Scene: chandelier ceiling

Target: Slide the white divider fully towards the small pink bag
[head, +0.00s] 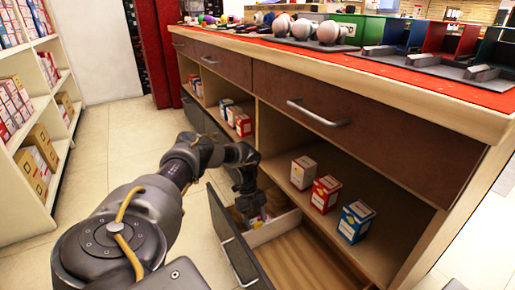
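A low drawer (236,254) is pulled open at the bottom of the wooden counter. The white divider (274,230) stands across the inside of the drawer, with bare wooden floor on its near side. A small pinkish and yellow item (257,221), perhaps the small pink bag, shows in the far compartment, partly hidden by my gripper. My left gripper (250,208) reaches down into that far compartment, beside the divider. Its fingertips are too small and hidden to tell whether they are open or touch anything. My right gripper is not in view.
Small boxes, including a red box (325,194) and a blue box (355,221), stand on the open shelf (377,252) right of the drawer. A closed upper drawer (340,122) overhangs them. White shelving (37,205) stands left; the tiled floor (112,150) between is clear.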

